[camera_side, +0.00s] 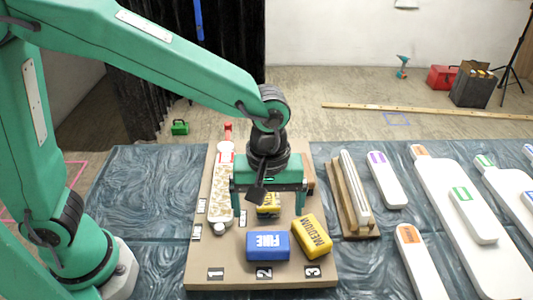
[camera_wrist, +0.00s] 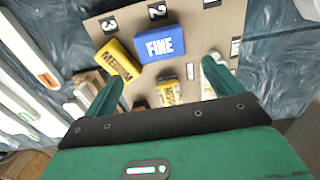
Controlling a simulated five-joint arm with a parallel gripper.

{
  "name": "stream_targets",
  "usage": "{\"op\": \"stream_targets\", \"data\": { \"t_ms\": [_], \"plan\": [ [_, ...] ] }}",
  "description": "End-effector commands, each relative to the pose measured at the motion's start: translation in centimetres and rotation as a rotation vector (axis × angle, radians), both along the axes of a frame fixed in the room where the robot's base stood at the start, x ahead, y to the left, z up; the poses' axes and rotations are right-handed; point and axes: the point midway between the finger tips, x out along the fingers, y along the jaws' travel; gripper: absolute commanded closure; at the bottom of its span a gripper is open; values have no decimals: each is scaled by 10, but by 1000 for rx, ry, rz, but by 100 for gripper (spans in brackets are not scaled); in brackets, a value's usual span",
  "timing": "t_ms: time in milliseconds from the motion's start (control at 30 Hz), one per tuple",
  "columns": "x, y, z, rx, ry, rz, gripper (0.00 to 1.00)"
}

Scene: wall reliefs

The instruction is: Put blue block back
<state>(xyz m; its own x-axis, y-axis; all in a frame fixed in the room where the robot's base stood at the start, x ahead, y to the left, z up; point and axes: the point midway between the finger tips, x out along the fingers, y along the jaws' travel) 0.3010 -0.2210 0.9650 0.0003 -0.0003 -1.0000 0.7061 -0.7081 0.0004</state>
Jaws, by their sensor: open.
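The blue block (camera_side: 268,246), marked FINE, lies on the tan board (camera_side: 210,272) near the label 2. It also shows in the wrist view (camera_wrist: 157,45), beyond my fingertips. A yellow block (camera_side: 311,237) marked MEDIUM lies tilted to its right, by the label 3; the wrist view shows it too (camera_wrist: 118,62). A smaller yellow block (camera_side: 268,204) sits farther back on the board, partly hidden by my gripper. My gripper (camera_side: 268,208) is open and empty above the board, behind the blue block; in the wrist view its two fingers (camera_wrist: 163,75) stand wide apart.
A white strip with a rough, beige-patterned face (camera_side: 222,190) lies along the board's left side. A wooden holder with white bars (camera_side: 352,195) stands to the right. Several white paddle-shaped pieces (camera_side: 460,215) with coloured tags cover the right. The blue swirled mat (camera_side: 135,210) is clear at left.

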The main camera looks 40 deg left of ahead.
Motion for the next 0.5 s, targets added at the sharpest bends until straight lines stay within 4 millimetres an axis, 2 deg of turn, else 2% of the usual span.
{"op": "stream_targets", "data": {
  "t_ms": [267,367,500],
  "plan": [
    [1,5,3,-5,-8,-11,8],
    [2,14,10,-16,-24,-35,8],
    [3,38,25,-33,-62,-98,8]
  ]
}}
